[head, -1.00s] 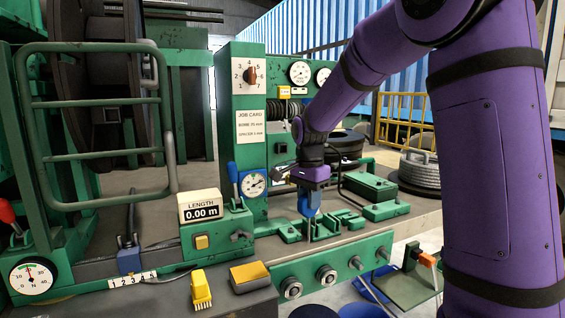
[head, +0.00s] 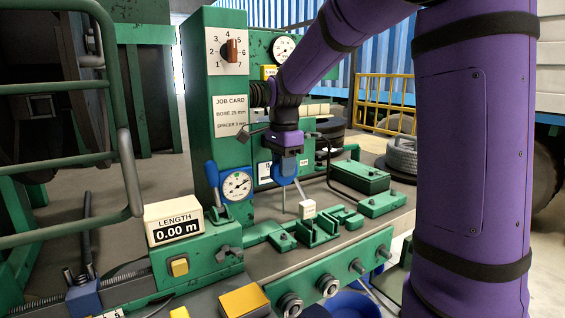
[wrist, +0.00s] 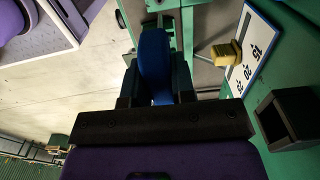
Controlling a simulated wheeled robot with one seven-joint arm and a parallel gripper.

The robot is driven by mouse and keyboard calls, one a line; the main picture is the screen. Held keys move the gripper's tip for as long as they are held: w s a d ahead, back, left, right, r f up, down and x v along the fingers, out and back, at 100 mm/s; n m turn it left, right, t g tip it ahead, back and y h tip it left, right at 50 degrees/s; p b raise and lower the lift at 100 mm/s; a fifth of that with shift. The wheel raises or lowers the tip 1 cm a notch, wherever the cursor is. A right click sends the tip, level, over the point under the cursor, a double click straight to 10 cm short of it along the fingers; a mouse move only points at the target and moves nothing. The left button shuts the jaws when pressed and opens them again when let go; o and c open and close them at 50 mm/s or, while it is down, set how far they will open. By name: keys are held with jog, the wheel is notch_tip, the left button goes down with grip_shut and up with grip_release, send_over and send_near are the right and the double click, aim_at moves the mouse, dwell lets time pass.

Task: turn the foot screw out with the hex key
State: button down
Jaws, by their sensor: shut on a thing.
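My gripper (head: 286,160) is shut on a blue-handled tool (head: 284,168), which I take to be the hex key. Its thin metal shaft (head: 284,199) points down over the green fixture (head: 318,232) on the bench. In the wrist view the blue handle (wrist: 153,65) sits between the dark fingers, and its shaft is hidden. A small white block (head: 307,209) stands on the fixture, just right of the shaft. I cannot make out the foot screw, nor whether the shaft's tip touches anything.
A dial gauge (head: 237,185) and the green job-card column (head: 232,130) stand close left of my gripper. A LENGTH display (head: 173,224) is at the front left. A green box (head: 361,177) lies to the right. Round knobs (head: 328,285) stick out from the bench front.

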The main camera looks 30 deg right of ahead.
aim_at(284, 182)
jog(key=shift+f, duration=2.25)
